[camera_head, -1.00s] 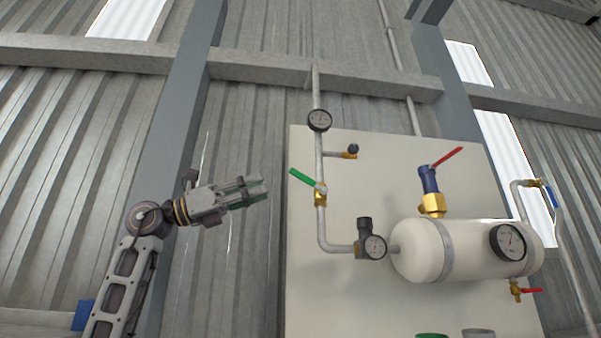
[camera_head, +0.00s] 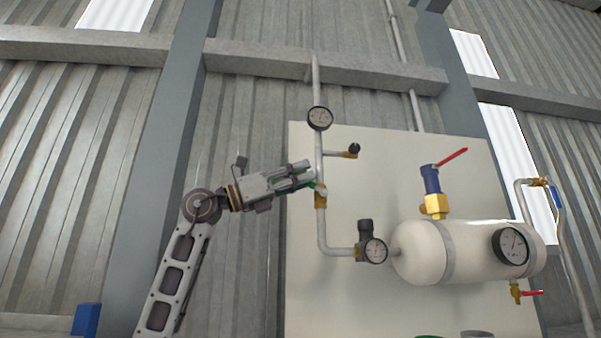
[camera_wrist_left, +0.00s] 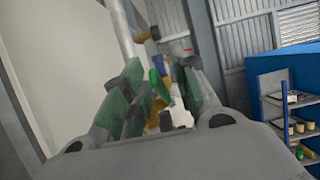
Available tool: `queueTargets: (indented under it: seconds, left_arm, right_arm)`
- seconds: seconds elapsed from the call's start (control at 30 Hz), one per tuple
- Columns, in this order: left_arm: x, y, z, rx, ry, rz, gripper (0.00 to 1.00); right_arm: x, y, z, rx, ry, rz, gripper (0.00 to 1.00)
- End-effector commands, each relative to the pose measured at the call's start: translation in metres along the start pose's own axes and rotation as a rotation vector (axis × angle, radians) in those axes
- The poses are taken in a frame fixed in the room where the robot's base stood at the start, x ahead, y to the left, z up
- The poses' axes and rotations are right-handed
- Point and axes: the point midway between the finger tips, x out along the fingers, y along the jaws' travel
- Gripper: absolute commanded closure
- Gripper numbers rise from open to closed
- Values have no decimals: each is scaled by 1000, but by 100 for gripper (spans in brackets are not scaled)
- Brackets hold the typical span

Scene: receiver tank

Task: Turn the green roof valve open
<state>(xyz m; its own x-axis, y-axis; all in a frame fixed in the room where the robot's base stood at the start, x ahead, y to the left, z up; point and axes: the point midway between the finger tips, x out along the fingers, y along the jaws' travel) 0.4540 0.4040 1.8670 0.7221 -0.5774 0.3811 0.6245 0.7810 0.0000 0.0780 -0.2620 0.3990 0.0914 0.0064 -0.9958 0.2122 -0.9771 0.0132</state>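The green valve lever (camera_head: 310,184) is on a brass valve body (camera_head: 320,198) on the vertical grey pipe at the left of the white panel. Most of the lever is hidden behind my left gripper (camera_head: 311,176) in the head view. The gripper points right, with its fingertips at the valve. In the left wrist view the fingers (camera_wrist_left: 152,95) stand apart, with a green piece that looks like the lever (camera_wrist_left: 158,86) between them. I cannot tell whether either finger touches it. My right gripper is in neither view.
A round gauge (camera_head: 320,118) and a small side tap (camera_head: 352,151) sit above the valve. The white tank (camera_head: 430,250) and a red-levered blue valve (camera_head: 431,180) stand to the right. Blue shelving (camera_wrist_left: 265,95) shows in the wrist view.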

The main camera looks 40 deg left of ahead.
Motion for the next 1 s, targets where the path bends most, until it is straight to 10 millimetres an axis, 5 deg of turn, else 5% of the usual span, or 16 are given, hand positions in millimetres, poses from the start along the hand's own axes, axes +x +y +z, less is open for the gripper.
queueTargets:
  seconds: [0.37, 0.6, 1.0]
  left_arm:
    - [3, 0, 0, 0, -1, 0, 71]
    - [3, 0, 0, 0, -1, 0, 100]
    - [3, 0, 0, 0, 1, 0, 100]
  right_arm:
    - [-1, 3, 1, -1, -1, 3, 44]
    - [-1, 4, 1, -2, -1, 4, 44]
    - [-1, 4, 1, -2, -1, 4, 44]
